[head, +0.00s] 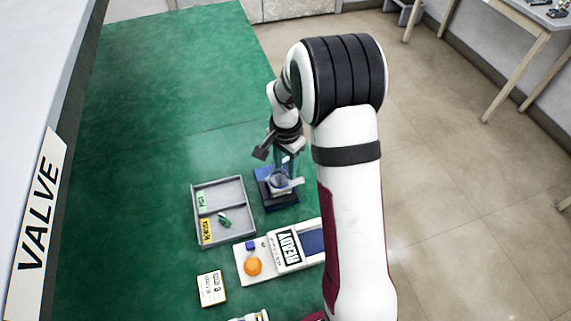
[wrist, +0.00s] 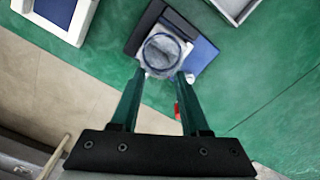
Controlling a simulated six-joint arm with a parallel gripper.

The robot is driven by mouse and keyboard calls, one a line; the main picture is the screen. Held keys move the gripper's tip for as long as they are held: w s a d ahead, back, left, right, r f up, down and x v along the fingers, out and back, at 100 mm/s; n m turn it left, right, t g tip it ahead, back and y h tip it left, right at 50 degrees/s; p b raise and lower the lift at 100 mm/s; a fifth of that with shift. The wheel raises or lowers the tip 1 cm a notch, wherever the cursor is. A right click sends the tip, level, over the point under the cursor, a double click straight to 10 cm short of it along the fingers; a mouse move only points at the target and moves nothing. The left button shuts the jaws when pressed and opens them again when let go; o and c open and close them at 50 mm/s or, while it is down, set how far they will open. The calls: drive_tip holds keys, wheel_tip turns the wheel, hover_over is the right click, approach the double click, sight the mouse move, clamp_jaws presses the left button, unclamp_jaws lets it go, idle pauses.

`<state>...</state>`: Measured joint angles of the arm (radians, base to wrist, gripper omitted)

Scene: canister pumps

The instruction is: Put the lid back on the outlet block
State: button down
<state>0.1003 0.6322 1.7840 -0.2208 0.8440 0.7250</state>
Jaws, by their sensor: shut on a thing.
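The outlet block (head: 263,190) is a dark blue piece on the green surface, right of the grey tray. In the wrist view it shows as a black and blue block (wrist: 203,55). My gripper (head: 284,174) points down over it. In the wrist view my gripper (wrist: 164,75) has its two green fingers on either side of a pale round piece with a dark blue ring, which I take to be the lid (wrist: 162,50). The lid (head: 281,186) appears over the block. I cannot tell whether it touches the block. The fingers are shut on it.
A grey two-part tray (head: 222,180) holds a small green item (head: 223,220). A white unit marked READY (head: 288,247) has an orange knob (head: 253,266). A cream card (head: 211,289) lies in front. The green surface (head: 150,130) at the back left is clear.

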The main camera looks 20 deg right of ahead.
drive_tip(key=shift+f, duration=0.2)
idle(0.5)
unclamp_jaws()
wheel_tip(320, 180, up, 7)
idle(1.2)
drive_tip(key=shift+c, duration=0.2)
clamp_jaws()
idle(0.4)
drive_tip(key=shift+f, duration=0.35)
idle(0.7)
